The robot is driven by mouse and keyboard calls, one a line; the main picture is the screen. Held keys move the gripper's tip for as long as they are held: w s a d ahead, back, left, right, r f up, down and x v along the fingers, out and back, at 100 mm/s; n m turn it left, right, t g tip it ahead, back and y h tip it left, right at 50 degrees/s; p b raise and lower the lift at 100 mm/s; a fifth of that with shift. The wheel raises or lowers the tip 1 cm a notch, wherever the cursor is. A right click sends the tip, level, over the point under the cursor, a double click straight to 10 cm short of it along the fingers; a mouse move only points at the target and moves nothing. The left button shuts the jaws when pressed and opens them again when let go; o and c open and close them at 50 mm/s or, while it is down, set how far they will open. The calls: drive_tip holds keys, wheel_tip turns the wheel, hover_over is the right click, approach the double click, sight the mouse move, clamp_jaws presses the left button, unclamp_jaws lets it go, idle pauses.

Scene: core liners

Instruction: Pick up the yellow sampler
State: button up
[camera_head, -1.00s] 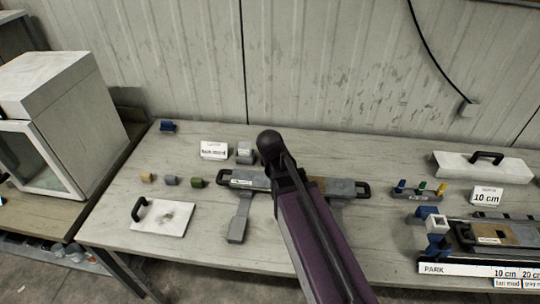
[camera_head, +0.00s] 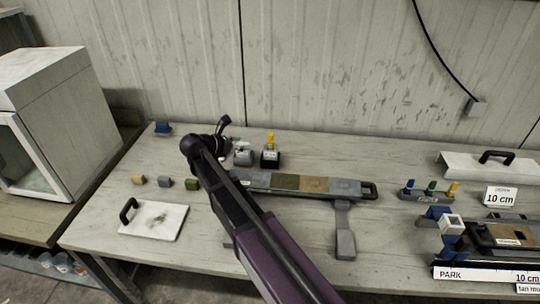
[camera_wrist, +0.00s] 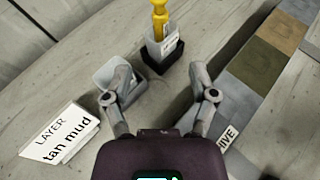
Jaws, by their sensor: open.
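The yellow sampler (camera_head: 270,140) stands upright in a dark holder (camera_head: 270,160) with a black base, behind the core liner on the table. In the wrist view the yellow sampler (camera_wrist: 159,20) rises from a grey cup with a black base (camera_wrist: 161,60), beyond my fingertips. My gripper (camera_wrist: 162,80) is open, with nothing between its fingers, and the sampler is ahead of the gap. In the head view my wrist partly hides the gripper (camera_head: 224,128), which is to the left of the sampler.
A grey cup (camera_wrist: 118,76) stands close by the left finger. A "LAYER tan mud" card (camera_wrist: 60,135) lies left. The core liner (camera_head: 300,183) with coloured segments lies in front. A rack of small coloured plugs (camera_head: 428,196) stands right. The back wall (camera_head: 340,60) is close.

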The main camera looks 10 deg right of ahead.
idle(0.4)
drive_tip(key=b, duration=0.3)
approach(270, 139)
wheel_tip(270, 139, down, 3)
drive_tip(key=w+d, duration=0.1)
drive_tip(key=d, duration=0.2)
drive_tip(key=shift+w+d, duration=0.45)
drive_tip(key=shift+b+x, duration=1)
drive_tip(key=shift+x, duration=1.65)
drive_tip(key=shift+r, duration=0.15)
clamp_jaws()
